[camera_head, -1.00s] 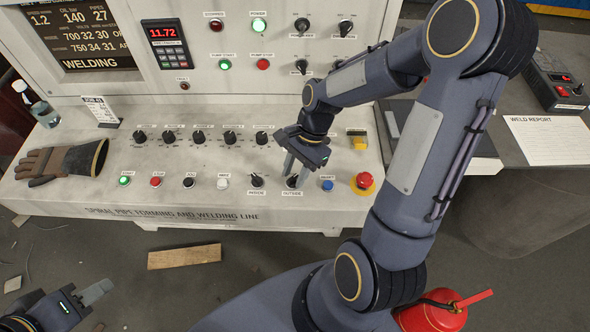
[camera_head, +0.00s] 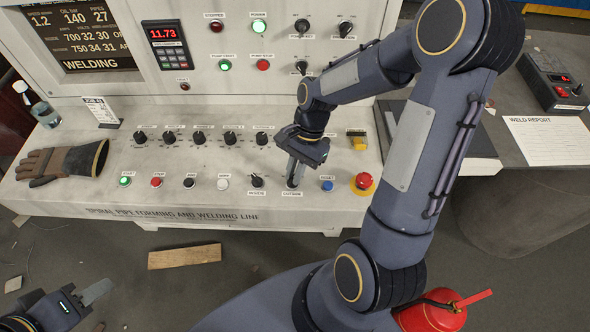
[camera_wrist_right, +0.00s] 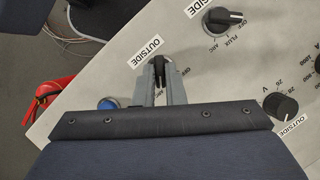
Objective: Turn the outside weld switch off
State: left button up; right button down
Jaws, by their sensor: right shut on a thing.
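The outside weld switch is a small black rotary knob (camera_wrist_right: 158,74) on the sloped front of the console, above its OUTSIDE label in the head view. My right gripper (camera_head: 294,183) points down onto it and is shut on it. In the right wrist view the knob's dark top shows between the two grey fingertips (camera_wrist_right: 160,80), with an OFF mark just right of them. In the head view the fingers hide most of the knob. My left gripper (camera_head: 97,291) is low at the left, away from the console; its finger gap cannot be made out.
The INSIDE knob (camera_head: 257,181) is left of my right gripper. A blue reset button (camera_head: 327,185) and a red emergency stop (camera_head: 363,181) are close on its right. A row of dark knobs (camera_head: 199,137) lies behind. A glove (camera_head: 62,162) lies at the left.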

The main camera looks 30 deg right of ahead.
jog(key=n+g+h, duration=0.1)
jog(key=n, duration=0.3)
jog(key=shift+w+a+p, duration=0.1)
jog(key=shift+w+p, duration=0.1)
jog(key=shift+p, duration=0.1)
jog(key=n+g+h, duration=0.1)
jog(key=n, duration=0.3)
jog(key=shift+a, duration=0.15)
jog(key=n+h, duration=0.1)
jog(key=n, duration=0.3)
jog(key=shift+w+a+n+g+h, duration=0.1)
jog(key=shift+a+n+g+h, duration=0.05)
jog(key=shift+n+g+h, duration=0.2)
jog(key=shift+a+n+h, duration=0.1)
jog(key=shift+n+h, duration=0.65)
jog(key=shift+n, duration=0.9)
jog(key=c, duration=1.5)
grip_release()
